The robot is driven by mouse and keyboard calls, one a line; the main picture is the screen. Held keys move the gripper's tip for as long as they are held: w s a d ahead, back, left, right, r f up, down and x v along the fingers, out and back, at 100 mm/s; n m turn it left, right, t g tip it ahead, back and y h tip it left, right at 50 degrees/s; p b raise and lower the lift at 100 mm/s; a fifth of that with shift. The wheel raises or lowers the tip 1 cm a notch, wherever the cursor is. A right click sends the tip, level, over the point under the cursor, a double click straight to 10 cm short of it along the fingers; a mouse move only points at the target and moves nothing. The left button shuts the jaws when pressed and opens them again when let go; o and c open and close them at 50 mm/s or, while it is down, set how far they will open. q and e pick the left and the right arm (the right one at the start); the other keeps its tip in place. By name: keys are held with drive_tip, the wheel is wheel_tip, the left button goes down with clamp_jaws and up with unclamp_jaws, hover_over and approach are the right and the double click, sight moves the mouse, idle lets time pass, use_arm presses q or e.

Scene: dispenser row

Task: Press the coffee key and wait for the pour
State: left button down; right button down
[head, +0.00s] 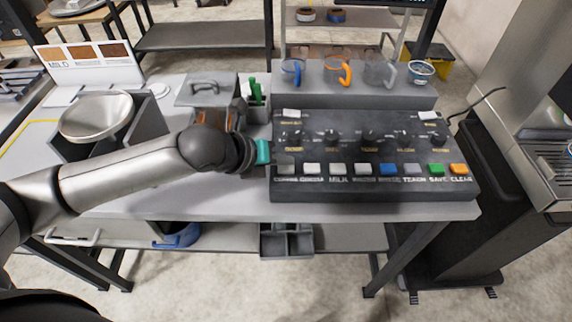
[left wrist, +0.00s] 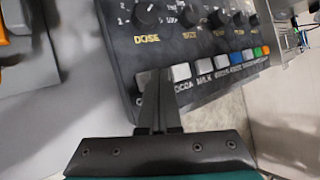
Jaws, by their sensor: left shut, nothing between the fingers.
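The dark dispenser panel (head: 375,188) stands on the table with a row of keys along its front. The leftmost key, the coffee key (head: 285,169), looks grey in the head view; its label is hard to read there. In the left wrist view my fingers cover it. The cocoa key (left wrist: 181,72) beside it is pale and clear of the fingers. My left gripper (head: 273,158) is shut and empty, its fingertips at the coffee key; I cannot tell whether they touch it. My right gripper is not in view.
Mugs with blue (head: 292,69), orange (head: 343,72) and grey (head: 389,72) handles stand on the ledge behind the panel. Knobs line the panel above the keys. A round metal pan (head: 96,117) is at the left. Bare tabletop (head: 215,202) lies in front.

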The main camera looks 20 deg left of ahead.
sight(283, 171)
use_arm(q)
drive_tip(key=shift+f, duration=0.55)
idle(0.9)
drive_tip(key=shift+r+p, duration=0.9)
drive_tip(key=shift+p, duration=0.1)
wheel_tip(283, 171, up, 5)
drive_tip(key=p, duration=0.5)
drive_tip(key=shift+r+p, duration=0.1)
drive_tip(key=shift+p, duration=0.3)
